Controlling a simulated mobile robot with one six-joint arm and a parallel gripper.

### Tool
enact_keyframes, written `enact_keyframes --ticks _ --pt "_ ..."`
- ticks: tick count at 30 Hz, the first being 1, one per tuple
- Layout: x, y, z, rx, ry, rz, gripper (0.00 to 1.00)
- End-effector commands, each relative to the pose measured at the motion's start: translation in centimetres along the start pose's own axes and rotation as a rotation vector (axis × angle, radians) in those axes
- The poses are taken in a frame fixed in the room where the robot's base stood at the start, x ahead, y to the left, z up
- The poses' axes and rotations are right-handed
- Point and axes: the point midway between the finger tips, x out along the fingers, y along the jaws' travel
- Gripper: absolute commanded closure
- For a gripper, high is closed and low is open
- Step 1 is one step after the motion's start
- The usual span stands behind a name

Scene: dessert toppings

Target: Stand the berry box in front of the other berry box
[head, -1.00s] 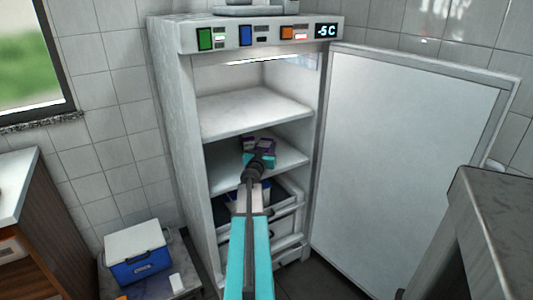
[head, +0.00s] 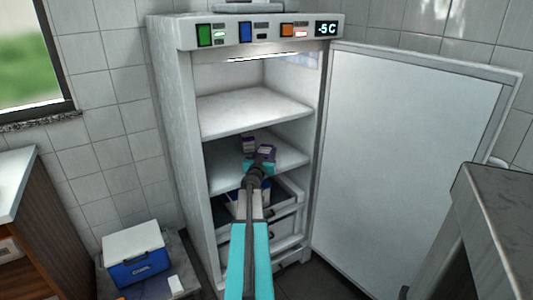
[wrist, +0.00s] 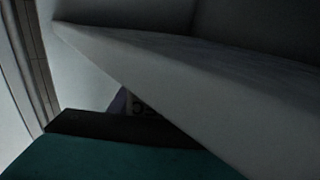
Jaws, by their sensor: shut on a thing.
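My gripper (head: 259,168) is shut on a purple berry box (head: 266,153) inside the open freezer. The held box looks tilted and is at the front of the middle shelf. The other berry box (head: 249,144), small with a purple and pale face, stands further back and to the left on that shelf. I cannot tell whether the held box touches the shelf. In the wrist view a teal finger (wrist: 110,158) fills the lower left. A small purple patch with lettering (wrist: 118,104) shows above it, mostly hidden; I cannot tell which box it is.
The middle shelf (head: 288,154) is bare to the right of the boxes. The upper shelf (head: 250,112) is empty. Drawers (head: 285,228) lie below. The freezer door (head: 400,150) stands wide open to the right. A blue cooler (head: 138,255) is at the lower left.

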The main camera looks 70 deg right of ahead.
Motion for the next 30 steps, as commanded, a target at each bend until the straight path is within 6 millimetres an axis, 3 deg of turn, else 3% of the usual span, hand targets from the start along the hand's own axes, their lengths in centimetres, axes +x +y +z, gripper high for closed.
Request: enact_keyframes --ticks 1,2,5,17,30 --pt "0.0 0.0 0.1 -0.001 0.001 0.001 0.88" --pt "0.0 0.0 0.1 -0.001 0.000 0.000 0.51" --pt "0.0 0.0 0.1 0.000 0.000 0.000 0.38" --pt "0.0 0.0 -0.3 0.000 0.001 0.000 0.38" --pt "-3.2 0.1 -0.2 -0.001 0.000 0.000 0.38"
